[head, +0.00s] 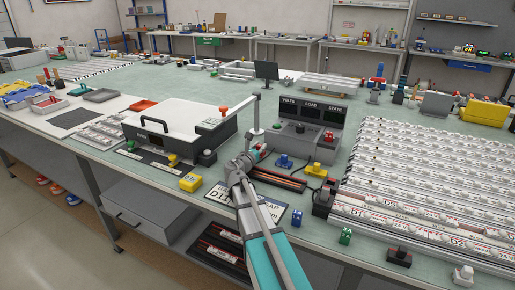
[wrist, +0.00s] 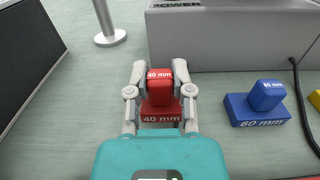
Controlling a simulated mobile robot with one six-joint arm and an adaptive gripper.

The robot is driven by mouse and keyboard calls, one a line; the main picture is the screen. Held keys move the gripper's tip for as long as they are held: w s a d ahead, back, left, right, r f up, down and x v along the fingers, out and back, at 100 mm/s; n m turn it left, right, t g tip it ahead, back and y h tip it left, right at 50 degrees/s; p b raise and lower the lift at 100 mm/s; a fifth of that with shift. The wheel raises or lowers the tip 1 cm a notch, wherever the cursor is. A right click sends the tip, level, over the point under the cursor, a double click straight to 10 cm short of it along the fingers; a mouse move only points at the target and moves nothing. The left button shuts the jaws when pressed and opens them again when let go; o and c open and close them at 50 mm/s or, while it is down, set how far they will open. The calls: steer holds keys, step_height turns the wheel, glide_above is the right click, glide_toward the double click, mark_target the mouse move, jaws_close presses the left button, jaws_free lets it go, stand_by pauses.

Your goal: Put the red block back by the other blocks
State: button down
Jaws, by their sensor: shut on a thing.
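The red block (wrist: 161,112) has a wide base and a smaller top, both marked "40 mm". My gripper (wrist: 160,70) is shut on its narrower top, with one finger on each side. In the head view my gripper (head: 257,155) is low over the green bench, with a bit of the red block (head: 264,148) showing. I cannot tell whether its base touches the bench. A blue block (wrist: 255,115) marked "60 mm" sits to its right, apart from it. In the head view the blue block (head: 285,164) has a yellow block (head: 314,171) to its right.
A grey box with a display (head: 305,133) stands just behind the blocks; its front wall (wrist: 235,42) is close ahead. A thin post on a round foot (wrist: 110,39) stands to the left. A black cable (wrist: 300,90) runs right of the blue block.

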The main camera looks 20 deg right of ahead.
steer(key=c, duration=0.5)
jaws_free()
steer(key=shift+r, duration=0.15)
steer(key=shift+r+p, duration=0.6)
steer(key=shift+p, duration=0.2)
steer(key=v, duration=1.2)
steer(key=shift+s+f, duration=0.1)
steer(key=shift+f, duration=0.05)
